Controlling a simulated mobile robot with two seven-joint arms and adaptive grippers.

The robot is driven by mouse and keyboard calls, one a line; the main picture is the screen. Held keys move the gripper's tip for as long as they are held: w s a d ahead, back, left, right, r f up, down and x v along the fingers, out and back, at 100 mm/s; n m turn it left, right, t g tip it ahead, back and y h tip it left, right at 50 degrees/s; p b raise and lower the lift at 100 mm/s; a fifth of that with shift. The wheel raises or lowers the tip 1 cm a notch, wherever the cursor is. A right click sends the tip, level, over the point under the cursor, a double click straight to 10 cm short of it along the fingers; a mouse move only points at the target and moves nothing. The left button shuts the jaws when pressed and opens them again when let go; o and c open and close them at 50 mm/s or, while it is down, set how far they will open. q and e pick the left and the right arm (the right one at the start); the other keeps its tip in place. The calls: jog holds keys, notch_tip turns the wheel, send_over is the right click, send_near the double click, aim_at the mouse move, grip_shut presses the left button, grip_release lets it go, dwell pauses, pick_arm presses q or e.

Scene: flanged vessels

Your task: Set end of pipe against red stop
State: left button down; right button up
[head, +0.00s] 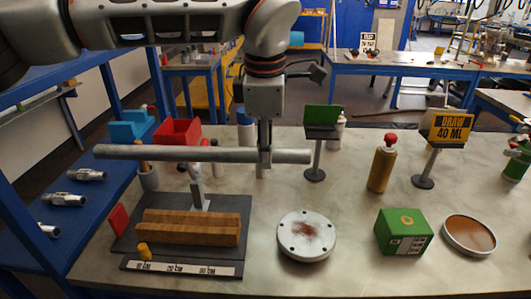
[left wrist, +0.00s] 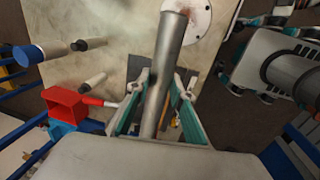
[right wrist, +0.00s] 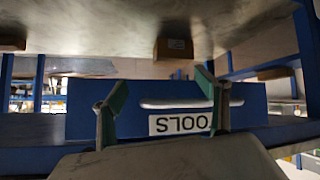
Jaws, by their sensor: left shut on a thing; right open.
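My left gripper (head: 265,158) is shut on a long grey pipe (head: 190,153), right of its middle. The pipe is nearly level and held above the table, its left end well out to the left. In the left wrist view the pipe (left wrist: 168,55) runs between the fingers (left wrist: 161,88). The red stop (head: 118,220) stands at the left edge of a dark base plate (head: 226,204), lower in the picture than the pipe and apart from it. A grooved wooden block (head: 190,228) lies on the plate beside the stop. My right gripper (right wrist: 163,92) is open and empty.
A post with a clamp (head: 198,190) rises behind the block. A yellow knob (head: 144,250) and a marked strip (head: 180,268) lie in front. A round white flange (head: 306,235), green box (head: 403,232) and sign stand (head: 315,160) are to the right. A blue TOOLS panel (right wrist: 85,120) faces my right wrist.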

pick_arm(q)
jog(key=shift+f, duration=0.1)
jog(key=shift+f+b, duration=1.45)
jog(key=shift+f, duration=8.25)
pick_arm(e)
jog(key=shift+s+f, duration=0.25)
jog(key=shift+f, duration=0.35)
jog(key=shift+s+f, duration=0.25)
jog(key=shift+f, duration=0.35)
jog(key=shift+s+f, duration=0.25)
jog(key=shift+f, duration=0.35)
pick_arm(q)
jog(key=shift+a+p, duration=0.35)
jog(key=shift+a, duration=0.4)
pick_arm(e)
jog(key=shift+r, duration=0.1)
pick_arm(q)
jog(key=c, duration=1.7)
grip_release()
jog(key=shift+f, duration=0.1)
